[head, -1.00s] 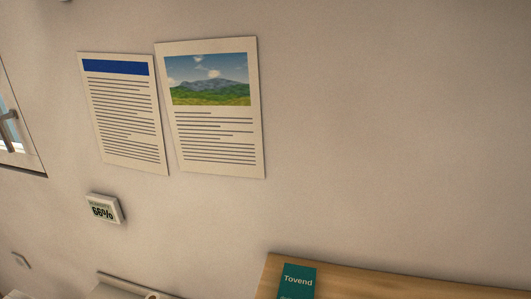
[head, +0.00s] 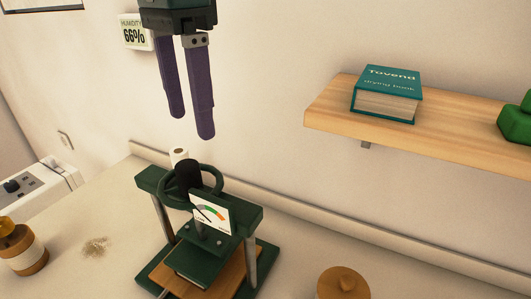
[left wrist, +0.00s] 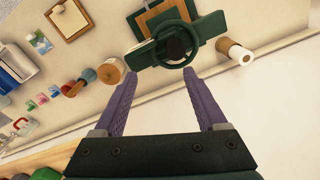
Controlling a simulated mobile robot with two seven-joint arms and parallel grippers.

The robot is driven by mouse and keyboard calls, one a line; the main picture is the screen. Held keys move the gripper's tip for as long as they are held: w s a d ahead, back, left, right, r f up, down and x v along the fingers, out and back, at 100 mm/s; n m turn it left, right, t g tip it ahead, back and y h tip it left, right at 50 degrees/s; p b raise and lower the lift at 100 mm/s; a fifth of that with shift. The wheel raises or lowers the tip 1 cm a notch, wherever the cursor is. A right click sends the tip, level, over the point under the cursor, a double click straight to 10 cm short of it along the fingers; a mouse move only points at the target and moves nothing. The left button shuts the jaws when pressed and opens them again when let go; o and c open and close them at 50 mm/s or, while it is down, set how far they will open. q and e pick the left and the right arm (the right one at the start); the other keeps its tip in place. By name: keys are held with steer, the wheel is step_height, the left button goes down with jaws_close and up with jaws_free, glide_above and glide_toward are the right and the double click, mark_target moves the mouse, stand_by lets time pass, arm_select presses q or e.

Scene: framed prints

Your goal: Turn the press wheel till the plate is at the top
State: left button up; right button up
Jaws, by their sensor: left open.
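The green press stands on the counter in the head view, with its dark green wheel (head: 162,190) on top around a black hub (head: 188,176). A gauge card (head: 211,213) is fixed to its front. The green plate (head: 207,258) is below the crossbar, low between the posts, over a wooden board (head: 240,272). My left gripper (head: 188,127) is open and empty above the wheel, pointing down. In the left wrist view, the wheel (left wrist: 190,25) lies beyond and between the two purple fingers (left wrist: 163,82), apart from them. My right gripper is out of view.
A wooden shelf (head: 325,103) on the wall at right holds a teal book (head: 388,93) and a green object (head: 516,122). A white roll (head: 179,155) stands behind the press. A wooden jar (head: 342,284) and an amber-topped jar (head: 25,248) stand at either side.

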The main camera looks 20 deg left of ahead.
mark_target(186, 163)
arm_select(q)
steer(key=a+b, duration=0.1)
steer(key=a+n, duration=0.1)
steer(key=shift+w+a+r+b, duration=0.1)
steer(key=shift+w+a+b, duration=0.25)
steer(key=shift+w+b, duration=0.05)
step_height(186, 163, down, 9)
steer(key=shift+a+f+p, duration=0.1)
steer(key=shift+p, duration=0.25)
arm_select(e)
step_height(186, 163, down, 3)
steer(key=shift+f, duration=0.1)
arm_select(q)
steer(key=shift+c, duration=0.3)
jaws_close()
